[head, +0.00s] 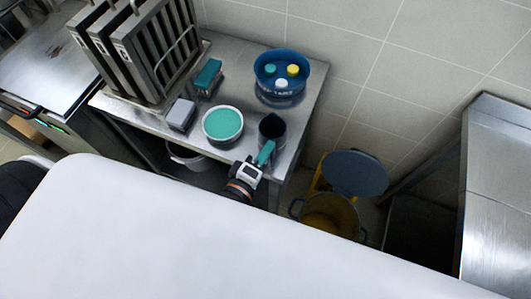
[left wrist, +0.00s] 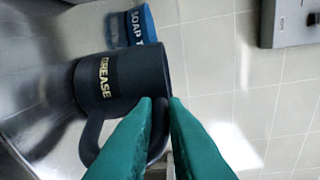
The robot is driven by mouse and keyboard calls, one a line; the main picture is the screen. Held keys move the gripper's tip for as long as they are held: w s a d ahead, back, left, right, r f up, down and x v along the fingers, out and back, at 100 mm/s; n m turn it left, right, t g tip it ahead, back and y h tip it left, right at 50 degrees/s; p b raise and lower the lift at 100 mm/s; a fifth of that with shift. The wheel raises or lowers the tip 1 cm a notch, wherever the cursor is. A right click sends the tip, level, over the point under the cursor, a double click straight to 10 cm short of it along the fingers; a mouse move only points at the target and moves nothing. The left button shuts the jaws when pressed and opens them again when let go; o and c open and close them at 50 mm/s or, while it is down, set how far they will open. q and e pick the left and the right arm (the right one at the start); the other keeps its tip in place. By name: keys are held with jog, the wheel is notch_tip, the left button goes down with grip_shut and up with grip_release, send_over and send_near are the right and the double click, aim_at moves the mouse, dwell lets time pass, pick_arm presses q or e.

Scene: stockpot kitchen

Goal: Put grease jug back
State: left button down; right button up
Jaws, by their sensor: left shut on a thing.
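The grease jug (head: 272,128) is a dark mug-like jug with a handle, at the front right of the steel table (head: 238,75) in the head view. In the left wrist view the jug (left wrist: 120,85) shows the word GREASE and appears turned sideways by the camera's tilt. My left gripper (head: 265,152) has teal fingers and is at the jug's near side. In the wrist view its fingers (left wrist: 160,125) are shut on the jug's handle. I cannot tell whether the jug's base touches the table. My right gripper is not in view.
A blue tub (head: 280,92) with bottles stands behind the jug. A round container with teal contents (head: 223,124) stands to its left, with a grey box (head: 180,114) and a teal-topped block (head: 208,75) beyond.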

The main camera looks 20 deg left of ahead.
pick_arm(q)
jog(key=c, duration=1.5)
grip_release()
jog(key=shift+o, duration=0.2)
